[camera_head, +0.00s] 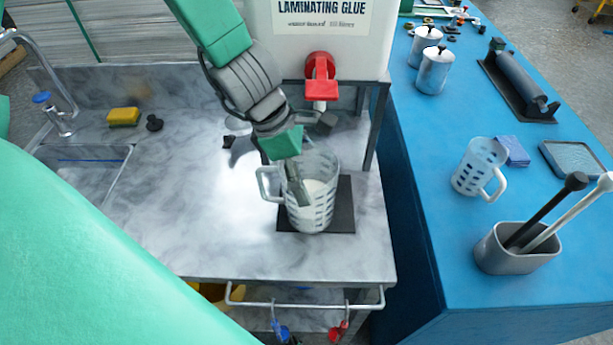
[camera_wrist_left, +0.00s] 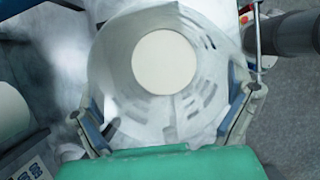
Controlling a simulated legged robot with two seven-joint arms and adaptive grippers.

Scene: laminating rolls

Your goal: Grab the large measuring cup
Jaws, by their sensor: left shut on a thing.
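The large measuring cup (camera_head: 318,205) is clear with a handle on its left side and stands upright on a dark mat (camera_head: 343,222) on the marble counter. It holds white liquid, which shows as a pale disc (camera_wrist_left: 164,62) in the left wrist view. My left gripper (camera_head: 297,182) reaches down to the cup from above and is shut on it. In the left wrist view, the two fingers of my left gripper (camera_wrist_left: 168,122) lie on opposite sides of the cup (camera_wrist_left: 187,118). My right gripper is not in view.
A glue container (camera_head: 325,45) with a red tap (camera_head: 320,75) stands behind the cup on a dark frame. A smaller clear cup (camera_head: 474,165), a grey holder (camera_head: 510,252) with handles and two metal pots (camera_head: 435,70) stand on the blue table (camera_head: 420,185). A sink (camera_head: 88,168) is at the left.

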